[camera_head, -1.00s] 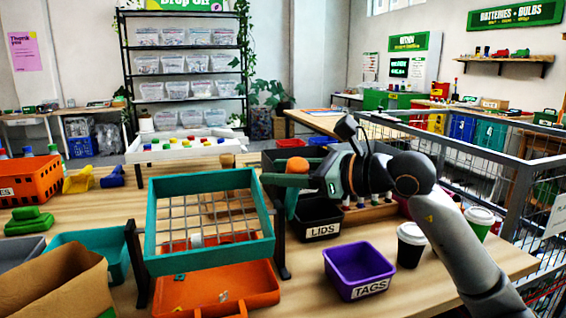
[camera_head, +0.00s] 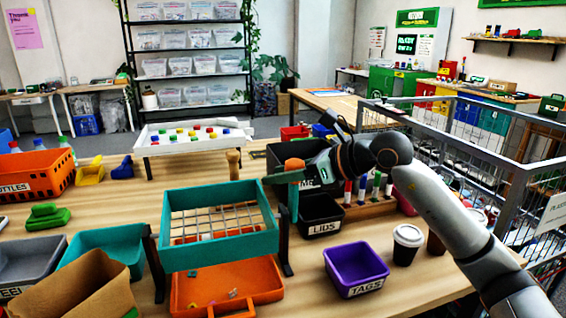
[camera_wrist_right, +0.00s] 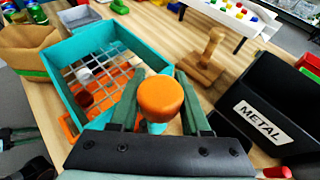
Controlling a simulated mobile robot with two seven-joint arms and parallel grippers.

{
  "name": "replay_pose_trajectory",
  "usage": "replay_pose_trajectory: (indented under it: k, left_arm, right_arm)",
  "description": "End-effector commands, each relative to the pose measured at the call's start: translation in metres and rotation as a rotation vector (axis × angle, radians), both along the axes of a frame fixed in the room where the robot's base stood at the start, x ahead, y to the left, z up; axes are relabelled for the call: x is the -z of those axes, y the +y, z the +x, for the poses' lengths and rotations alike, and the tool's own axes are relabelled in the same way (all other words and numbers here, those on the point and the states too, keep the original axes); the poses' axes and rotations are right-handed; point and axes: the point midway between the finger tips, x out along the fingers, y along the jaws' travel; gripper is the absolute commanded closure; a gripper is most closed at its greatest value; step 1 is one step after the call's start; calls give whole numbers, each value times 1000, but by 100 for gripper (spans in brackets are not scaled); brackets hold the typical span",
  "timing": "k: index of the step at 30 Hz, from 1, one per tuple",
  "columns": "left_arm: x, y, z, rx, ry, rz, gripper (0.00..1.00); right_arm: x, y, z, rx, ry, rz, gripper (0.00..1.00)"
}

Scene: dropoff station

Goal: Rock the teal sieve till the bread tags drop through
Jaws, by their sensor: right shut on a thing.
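The teal sieve (camera_head: 221,247) is an open box with a wire mesh floor, between dark supports above an orange tray (camera_head: 262,278). My right gripper (camera_head: 284,178) is at the sieve's right side, shut on its handle; the handle's round orange knob (camera_wrist_right: 160,98) shows between the fingers in the right wrist view. In that view a white piece (camera_wrist_right: 84,74) and a dark red piece (camera_wrist_right: 84,99) lie on the mesh. Small coloured bits that look like bread tags (camera_head: 233,293) lie in the orange tray. The sieve's front wall hides part of the mesh. My left gripper is not in view.
A purple bin labelled TAGS (camera_head: 356,270) and a black bin labelled LIDS (camera_head: 320,214) stand right of the sieve. A lidded cup (camera_head: 406,244) is further right. A teal bin (camera_head: 104,248) and paper bag (camera_head: 82,285) crowd the left. A METAL bin (camera_wrist_right: 268,112) is near my gripper.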

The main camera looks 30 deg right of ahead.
Motion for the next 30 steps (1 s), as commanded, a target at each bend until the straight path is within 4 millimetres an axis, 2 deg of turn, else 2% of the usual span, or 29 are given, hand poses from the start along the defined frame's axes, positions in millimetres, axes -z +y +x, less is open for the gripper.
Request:
replay_pose_trajectory:
  k: [1, 13, 26, 27, 30]
  left_arm:
    - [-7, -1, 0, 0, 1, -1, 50]
    - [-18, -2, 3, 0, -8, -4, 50]
    - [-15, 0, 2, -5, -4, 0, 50]
    - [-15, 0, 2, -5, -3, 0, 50]
    - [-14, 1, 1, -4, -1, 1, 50]
  right_arm:
    - [-3, 0, 1, -1, 19, 4, 100]
    - [2, -1, 7, -2, 84, 21, 100]
    - [3, -1, 7, -2, 88, 21, 100]
    - [3, -1, 7, -2, 88, 21, 52]
    - [3, -1, 7, -2, 87, 21, 41]
